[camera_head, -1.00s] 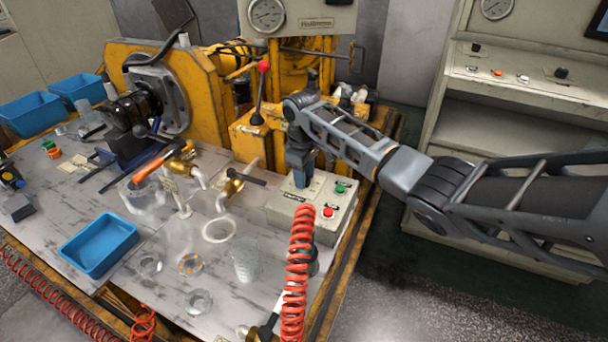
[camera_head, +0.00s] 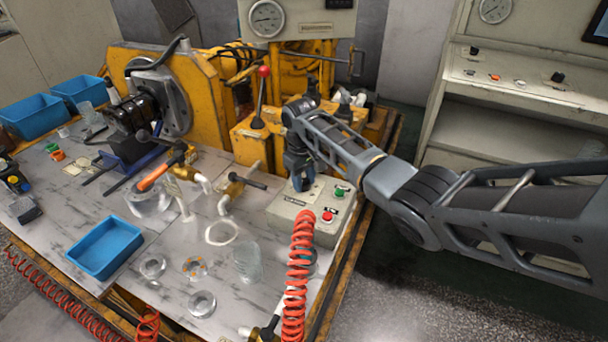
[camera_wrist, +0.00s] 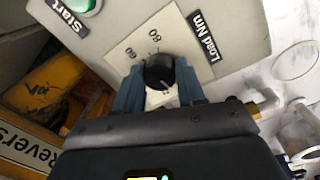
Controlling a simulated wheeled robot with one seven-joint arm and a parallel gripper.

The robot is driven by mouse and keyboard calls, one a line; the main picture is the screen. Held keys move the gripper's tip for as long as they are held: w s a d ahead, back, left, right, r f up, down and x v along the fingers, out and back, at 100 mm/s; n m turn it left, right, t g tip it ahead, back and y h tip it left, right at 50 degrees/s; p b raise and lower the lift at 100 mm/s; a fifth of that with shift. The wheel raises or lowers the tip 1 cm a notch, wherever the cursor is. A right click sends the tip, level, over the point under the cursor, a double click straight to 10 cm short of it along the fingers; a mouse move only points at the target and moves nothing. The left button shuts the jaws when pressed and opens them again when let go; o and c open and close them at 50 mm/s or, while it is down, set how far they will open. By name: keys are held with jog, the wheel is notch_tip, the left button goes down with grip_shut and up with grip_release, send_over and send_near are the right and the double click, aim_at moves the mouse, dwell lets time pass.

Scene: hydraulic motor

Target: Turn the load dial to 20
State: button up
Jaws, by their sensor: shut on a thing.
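The load dial (camera_wrist: 159,73) is a black round knob on a cream scale plate (camera_wrist: 140,45) beside the "Load Nm" label (camera_wrist: 203,38). It sits on the grey control box (camera_head: 285,212). My gripper (camera_wrist: 158,88) is shut on the knob, one blue finger on each side. In the head view my gripper (camera_head: 301,182) points down onto the box's left part, and the knob is hidden there. The scale shows 60 and 80 above the knob; its lower marks are partly covered, and I cannot read the exact setting.
The green start button (camera_head: 341,191) and red button (camera_head: 328,215) are on the same box, right of my gripper. A coiled red hose (camera_head: 298,270) rises in front of the box. Brass valves (camera_head: 232,186) and glassware (camera_head: 247,262) stand to the left.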

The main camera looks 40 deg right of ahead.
jog(key=m+p, duration=0.1)
jog(key=m, duration=0.3)
jog(key=shift+w, duration=0.1)
jog(key=shift+m+p, duration=0.5)
jog(key=shift+m, duration=1.2)
jog(key=o, duration=1.1)
jog(key=shift+c, duration=0.2)
notch_tip(320, 180, up, 8)
jog(key=shift+w+a+f, duration=0.1)
jog(key=shift+w+a, duration=0.05)
